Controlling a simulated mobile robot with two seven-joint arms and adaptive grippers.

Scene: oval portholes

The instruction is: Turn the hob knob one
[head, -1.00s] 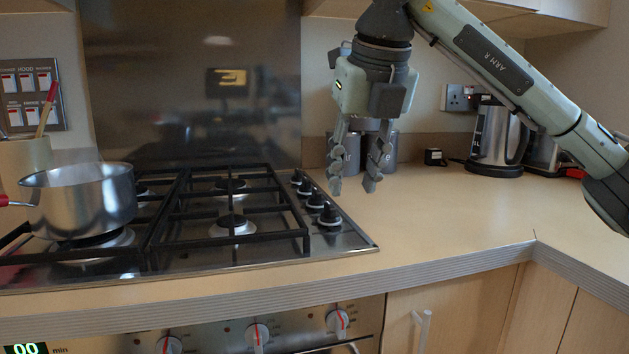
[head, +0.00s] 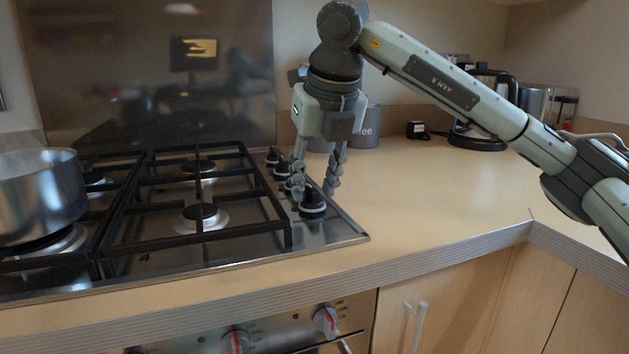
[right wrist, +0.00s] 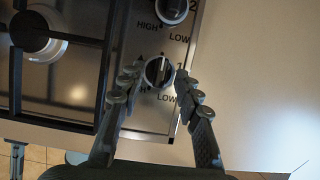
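Hob knob one (head: 312,201) is the black knob nearest the front in the row along the hob's right edge. In the right wrist view the same knob (right wrist: 157,71) has a "1" printed beside it, and its pale pointer line runs roughly up and down the picture. My right gripper (head: 314,189) points down over this knob, open. In the right wrist view its two fingers (right wrist: 154,78) stand on either side of the knob with gaps showing; I cannot tell if either touches it. My left gripper is in neither view.
Knob two (right wrist: 172,8) lies just behind knob one. Black pan supports (head: 200,190) cover the burners to the left, with a steel pot (head: 40,197) at far left. Free worktop (head: 430,195) lies to the right; a kettle (head: 485,115) and canisters stand behind.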

